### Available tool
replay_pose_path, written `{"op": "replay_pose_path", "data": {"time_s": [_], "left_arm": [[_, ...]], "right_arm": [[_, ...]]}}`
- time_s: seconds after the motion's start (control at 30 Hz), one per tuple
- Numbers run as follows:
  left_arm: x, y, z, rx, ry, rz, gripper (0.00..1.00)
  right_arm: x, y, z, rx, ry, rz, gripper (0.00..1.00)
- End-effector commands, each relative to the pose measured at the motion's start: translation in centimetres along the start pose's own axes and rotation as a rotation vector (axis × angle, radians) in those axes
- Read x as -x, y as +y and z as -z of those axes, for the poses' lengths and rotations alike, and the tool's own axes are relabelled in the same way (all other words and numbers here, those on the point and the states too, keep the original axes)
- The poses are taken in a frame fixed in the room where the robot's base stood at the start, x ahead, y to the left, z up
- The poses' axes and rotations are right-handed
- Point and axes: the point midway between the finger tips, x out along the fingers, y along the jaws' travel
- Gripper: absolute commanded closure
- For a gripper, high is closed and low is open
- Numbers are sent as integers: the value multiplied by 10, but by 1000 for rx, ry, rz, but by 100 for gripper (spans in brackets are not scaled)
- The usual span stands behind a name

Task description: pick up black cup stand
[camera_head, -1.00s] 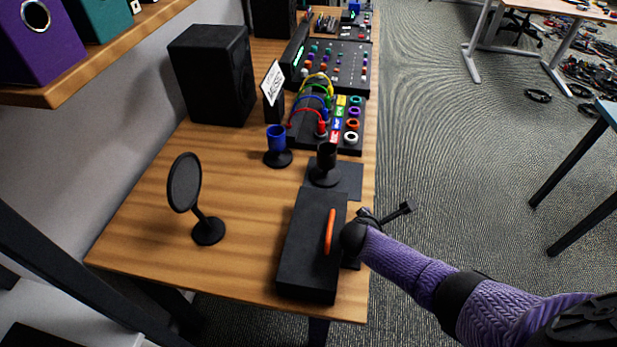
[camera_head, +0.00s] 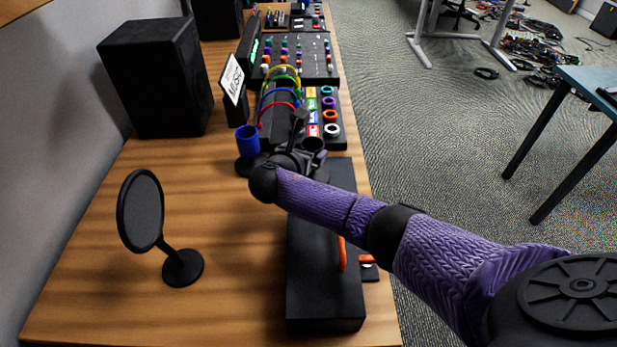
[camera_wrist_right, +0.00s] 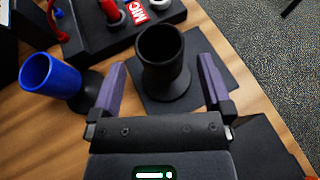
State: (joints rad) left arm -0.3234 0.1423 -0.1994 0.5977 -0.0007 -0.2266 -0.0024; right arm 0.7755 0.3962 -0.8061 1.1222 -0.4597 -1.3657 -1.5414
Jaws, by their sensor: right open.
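The black cup stand (camera_wrist_right: 162,62) stands upright on a thin dark mat (camera_wrist_right: 218,62) in the right wrist view. In the head view the black cup stand (camera_head: 313,145) is partly hidden behind my right gripper (camera_head: 299,138). My right gripper is open, and in the wrist view its two purple-grey fingers (camera_wrist_right: 163,88) lie one on each side of the cup stand, with gaps between. I cannot tell whether the stand is fully between the fingertips. My left gripper is not in view.
A blue cup stand (camera_head: 248,143) is just left; it also shows in the wrist view (camera_wrist_right: 50,75). The mixer with coloured cables (camera_head: 280,100) is behind. A black box with an orange handle (camera_head: 318,285) lies in front. A round black filter (camera_head: 141,211) stands left.

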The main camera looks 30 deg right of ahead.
Motion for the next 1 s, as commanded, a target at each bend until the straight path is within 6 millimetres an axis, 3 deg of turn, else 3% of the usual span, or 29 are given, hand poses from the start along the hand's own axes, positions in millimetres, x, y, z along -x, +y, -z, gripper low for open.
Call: {"op": "replay_pose_path", "data": {"time_s": [0.13, 0.23, 0.53, 1.0], "left_arm": [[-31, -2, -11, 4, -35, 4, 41], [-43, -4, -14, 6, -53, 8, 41], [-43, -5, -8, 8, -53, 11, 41], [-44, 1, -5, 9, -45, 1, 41]], "right_arm": [[-33, 0, 12, 0, 1, 4, 0], [-50, 0, 12, 1, 1, 4, 0], [-56, 0, 4, -2, 2, 0, 2], [-55, 1, 4, -1, 2, 0, 100]]}}
